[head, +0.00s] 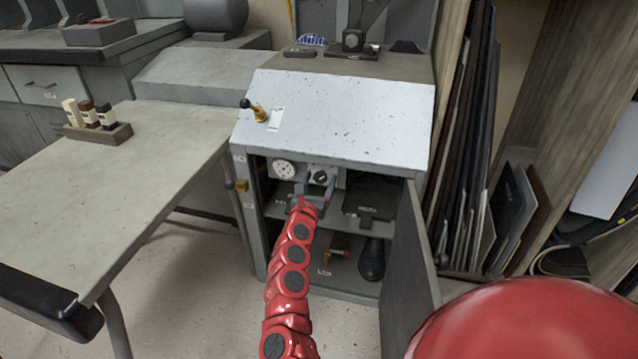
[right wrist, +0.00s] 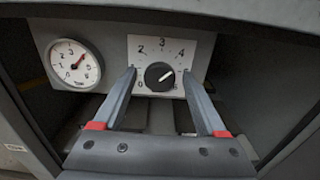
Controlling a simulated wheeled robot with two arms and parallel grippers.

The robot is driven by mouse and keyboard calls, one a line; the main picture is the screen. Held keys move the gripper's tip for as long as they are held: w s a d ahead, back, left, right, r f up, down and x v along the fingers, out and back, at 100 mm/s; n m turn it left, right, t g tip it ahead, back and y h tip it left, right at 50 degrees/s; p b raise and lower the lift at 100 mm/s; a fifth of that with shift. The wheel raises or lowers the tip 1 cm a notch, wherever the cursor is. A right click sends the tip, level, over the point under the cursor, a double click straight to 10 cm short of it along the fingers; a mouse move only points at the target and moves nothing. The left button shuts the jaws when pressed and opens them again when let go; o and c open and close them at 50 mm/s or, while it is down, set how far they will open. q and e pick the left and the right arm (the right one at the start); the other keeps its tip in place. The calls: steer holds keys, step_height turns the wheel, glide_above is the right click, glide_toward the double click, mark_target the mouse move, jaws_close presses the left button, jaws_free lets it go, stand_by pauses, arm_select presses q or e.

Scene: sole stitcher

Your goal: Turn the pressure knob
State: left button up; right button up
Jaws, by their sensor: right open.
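The pressure knob (right wrist: 159,76) is a round black dial with a white pointer mark on a pale numbered plate (right wrist: 190,50). In the right wrist view the pointer aims to the upper right. In the head view the knob (head: 321,177) sits inside the open cabinet, under its sloped top. My right gripper (right wrist: 160,82) is open, with one finger on each side of the knob; I cannot tell whether they touch it. It also shows in the head view (head: 317,186). A round white gauge (right wrist: 74,65) with a red needle is left of the knob. My left gripper is not in view.
The cabinet door (head: 408,260) stands open at the right. A shelf holds a dark flat object (head: 370,204), and a black boot-like item (head: 372,260) is below. A lever with a black ball (head: 245,103) is on the sloped top. A worktable (head: 120,165) stands left.

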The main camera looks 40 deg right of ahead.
jaws_close()
stand_by(0.3)
